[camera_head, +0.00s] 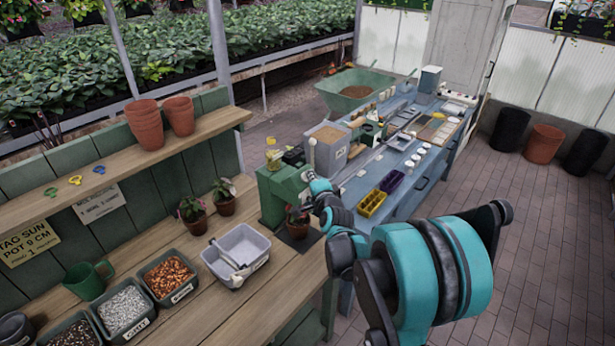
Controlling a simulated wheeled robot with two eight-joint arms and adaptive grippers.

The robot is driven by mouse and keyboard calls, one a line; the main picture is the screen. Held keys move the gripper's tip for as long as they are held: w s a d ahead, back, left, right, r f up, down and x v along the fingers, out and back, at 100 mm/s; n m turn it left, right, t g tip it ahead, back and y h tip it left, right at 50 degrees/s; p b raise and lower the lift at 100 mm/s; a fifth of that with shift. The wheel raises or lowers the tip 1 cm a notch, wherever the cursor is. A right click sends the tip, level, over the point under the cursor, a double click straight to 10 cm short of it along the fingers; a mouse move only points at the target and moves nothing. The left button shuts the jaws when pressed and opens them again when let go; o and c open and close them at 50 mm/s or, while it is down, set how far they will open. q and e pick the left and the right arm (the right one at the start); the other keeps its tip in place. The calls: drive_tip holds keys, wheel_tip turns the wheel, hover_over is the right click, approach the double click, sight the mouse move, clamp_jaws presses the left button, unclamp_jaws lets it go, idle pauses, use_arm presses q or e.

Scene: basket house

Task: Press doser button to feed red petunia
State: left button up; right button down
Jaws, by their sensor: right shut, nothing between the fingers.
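The green doser (271,197) stands at the right end of the wooden bench. A small potted plant (298,221) sits on a dark pad at its foot, partly behind my right arm. Its flower colour is hard to make out, so I cannot tell if it is the red petunia. My right gripper (309,177) is shut and empty at the right side of the doser's upper part. The button is not clearly visible, and I cannot tell whether the fingertips touch the doser. My left gripper is not in view.
Two potted plants (224,196) (192,214) stand left of the doser. A grey tub (236,254), a green mug (88,279) and bins of loose material (168,276) are on the bench. A blue table (398,205) with tools lies beyond.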

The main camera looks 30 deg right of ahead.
drive_tip(key=shift+s+d+r+p, duration=0.2)
drive_tip(key=shift+s+r+p, duration=0.2)
drive_tip(key=shift+s+r, duration=0.2)
drive_tip(key=shift+r, duration=0.1)
drive_tip(key=s+r+p, duration=0.1)
drive_tip(key=s+d+r+p, duration=0.1)
drive_tip(key=s+r, duration=0.1)
drive_tip(key=shift+s+d+r+p, duration=0.1)
drive_tip(key=shift+d+r+p, duration=0.15)
drive_tip(key=shift+p, duration=0.15)
idle(0.6)
drive_tip(key=s+a+f+n+g+y+b, duration=0.25)
drive_tip(key=s+a+f+n, duration=0.2)
drive_tip(key=a, duration=0.35)
drive_tip(key=s+a+f+n+g+y+b, duration=0.1)
drive_tip(key=s+a+f+n+y+b, duration=0.2)
drive_tip(key=s+a+n, duration=0.45)
drive_tip(key=s+a+f+n+g+h+b, duration=0.1)
drive_tip(key=s+a+f+n+g+b, duration=0.1)
drive_tip(key=s+f, duration=0.3)
drive_tip(key=s+a+f+n+g+b, duration=0.3)
drive_tip(key=s+a+f+n, duration=0.1)
drive_tip(key=s, duration=0.5)
drive_tip(key=shift+s+f+n+h+b, duration=0.4)
drive_tip(key=shift+f+n, duration=0.1)
drive_tip(key=shift+f, duration=0.3)
